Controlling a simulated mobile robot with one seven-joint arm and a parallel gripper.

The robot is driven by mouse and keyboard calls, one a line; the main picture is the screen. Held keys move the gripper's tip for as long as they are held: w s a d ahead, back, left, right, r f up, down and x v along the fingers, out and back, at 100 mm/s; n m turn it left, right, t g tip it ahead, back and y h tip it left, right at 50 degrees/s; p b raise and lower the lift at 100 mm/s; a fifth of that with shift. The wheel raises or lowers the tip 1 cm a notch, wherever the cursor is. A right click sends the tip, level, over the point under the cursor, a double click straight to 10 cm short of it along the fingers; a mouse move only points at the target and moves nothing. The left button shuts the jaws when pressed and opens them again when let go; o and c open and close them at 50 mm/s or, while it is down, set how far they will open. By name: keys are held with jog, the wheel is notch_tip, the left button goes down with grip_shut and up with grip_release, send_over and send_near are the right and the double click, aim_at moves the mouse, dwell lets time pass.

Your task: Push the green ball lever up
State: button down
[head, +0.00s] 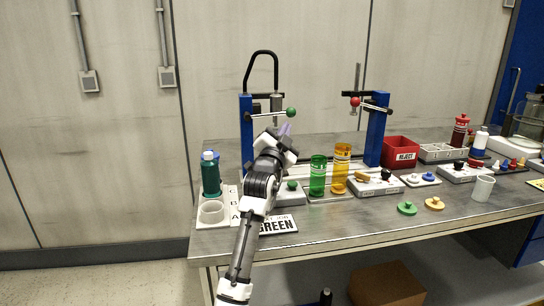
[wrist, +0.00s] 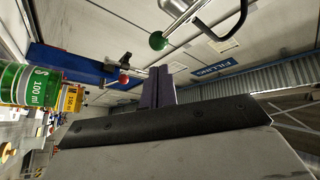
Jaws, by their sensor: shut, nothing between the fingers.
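The green ball (head: 291,112) sits at the end of a thin lever on the left blue post (head: 246,130) of the bench press. The lever runs right from the post and the ball is at its right end. My gripper (head: 286,129) is shut and empty, its purple fingertips a little below the ball in the head view. In the wrist view the green ball (wrist: 157,41) shows beyond the shut purple fingers (wrist: 158,88), with a visible gap between them.
A second blue post (head: 377,130) with a red ball lever (head: 355,101) stands to the right. Green (head: 317,175) and yellow (head: 341,167) cylinders stand between the posts. A dark green bottle (head: 210,175) is at left, a red bin (head: 400,153) at right. A sign (head: 278,225) reads GREEN.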

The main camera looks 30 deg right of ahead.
jog(key=b+v, duration=0.1)
jog(key=v, duration=0.7)
jog(key=shift+a+b, duration=0.15)
jog(key=shift+b, duration=0.15)
